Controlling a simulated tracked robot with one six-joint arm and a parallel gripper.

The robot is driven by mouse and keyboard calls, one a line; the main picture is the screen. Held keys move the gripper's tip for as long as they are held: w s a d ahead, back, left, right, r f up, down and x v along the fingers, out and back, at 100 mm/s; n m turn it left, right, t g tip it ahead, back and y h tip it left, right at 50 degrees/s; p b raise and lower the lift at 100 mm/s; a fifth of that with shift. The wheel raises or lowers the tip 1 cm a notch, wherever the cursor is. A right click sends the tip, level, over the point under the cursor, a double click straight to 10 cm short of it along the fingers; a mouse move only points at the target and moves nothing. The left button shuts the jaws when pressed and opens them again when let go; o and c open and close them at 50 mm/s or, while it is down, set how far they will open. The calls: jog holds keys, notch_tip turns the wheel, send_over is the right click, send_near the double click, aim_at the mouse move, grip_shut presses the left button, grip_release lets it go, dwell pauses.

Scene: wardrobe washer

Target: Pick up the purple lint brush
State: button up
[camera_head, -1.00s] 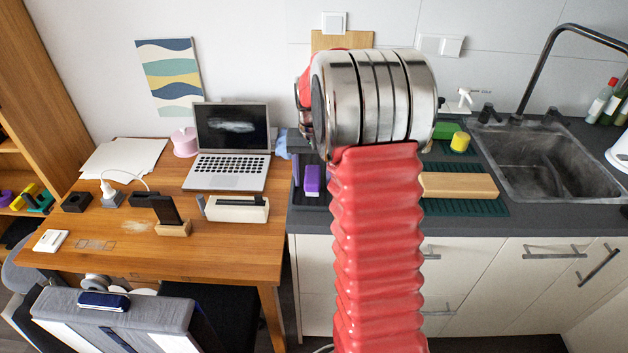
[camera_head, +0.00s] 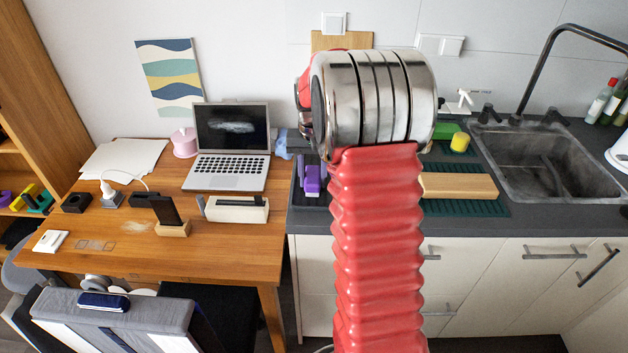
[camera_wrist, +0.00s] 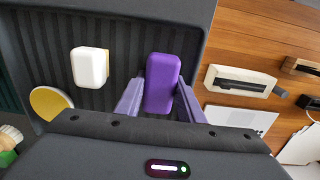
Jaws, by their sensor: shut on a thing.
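The purple lint brush (camera_wrist: 162,72) lies between my two lavender fingers in the wrist view, over the dark ribbed tray (camera_wrist: 120,60). My gripper (camera_wrist: 161,95) is shut on its sides, and the brush's far end sticks out past the fingertips. In the head view the brush (camera_head: 312,184) shows small, left of my red arm, with my gripper's fingers beside it. My arm hides most of the gripper and tray there. I cannot tell whether the brush still touches the tray.
A white block (camera_wrist: 88,67) and a round yellow thing (camera_wrist: 47,102) are left of the brush. The wooden desk (camera_head: 120,240) with a laptop (camera_head: 229,150) is at left. A wooden block (camera_head: 458,186) and the sink (camera_head: 545,165) are at right.

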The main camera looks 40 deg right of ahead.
aim_at(313, 175)
jog(key=shift+r, duration=0.1)
jog(key=shift+c, duration=0.2)
notch_tip(313, 175, up, 10)
jog(key=shift+r, duration=0.2)
dwell(0.6)
